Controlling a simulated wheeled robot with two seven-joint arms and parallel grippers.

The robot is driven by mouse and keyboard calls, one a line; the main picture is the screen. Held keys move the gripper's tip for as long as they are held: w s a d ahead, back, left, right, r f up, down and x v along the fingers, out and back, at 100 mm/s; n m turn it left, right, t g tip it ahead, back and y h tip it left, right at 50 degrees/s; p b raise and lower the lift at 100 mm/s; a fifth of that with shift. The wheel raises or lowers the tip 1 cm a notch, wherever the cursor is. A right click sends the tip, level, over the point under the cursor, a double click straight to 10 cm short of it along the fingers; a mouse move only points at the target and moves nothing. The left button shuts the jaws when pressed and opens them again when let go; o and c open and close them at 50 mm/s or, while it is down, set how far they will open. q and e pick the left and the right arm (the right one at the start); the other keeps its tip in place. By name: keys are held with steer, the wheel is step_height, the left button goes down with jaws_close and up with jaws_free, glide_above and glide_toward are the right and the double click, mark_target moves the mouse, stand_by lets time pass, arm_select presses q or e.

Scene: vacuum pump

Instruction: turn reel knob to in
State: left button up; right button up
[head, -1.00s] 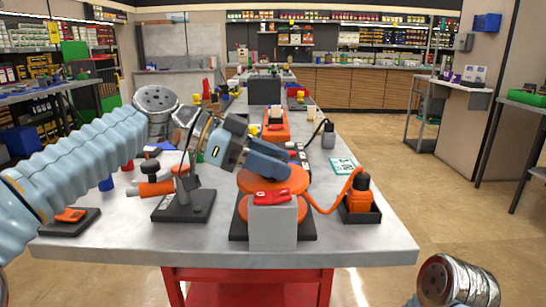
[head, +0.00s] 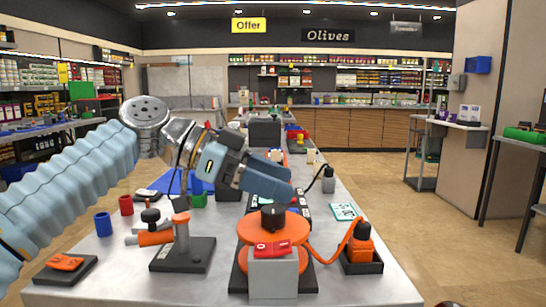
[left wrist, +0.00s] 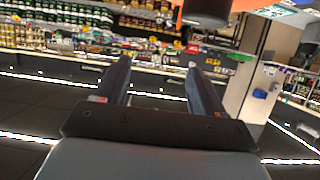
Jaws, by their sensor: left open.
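The orange reel (head: 262,231) stands near the front of the table, with a black knob (head: 273,216) on top. A grey block (head: 273,277) with a red piece (head: 271,249) stands in front of it. My left gripper (head: 284,174) is open and empty, above the knob in the head view and apart from it. In the left wrist view its fingers (left wrist: 158,66) are spread with nothing between them; the dark knob (left wrist: 206,11) and a bit of orange show at the top edge. My right gripper is out of view.
Blue (head: 103,224) and red (head: 126,205) cups stand further left.

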arm_select(q)
steer(key=s+r+b, duration=0.1)
steer(key=s+r, duration=0.5)
steer(key=s, duration=0.5)
steer(key=shift+r, duration=0.25)
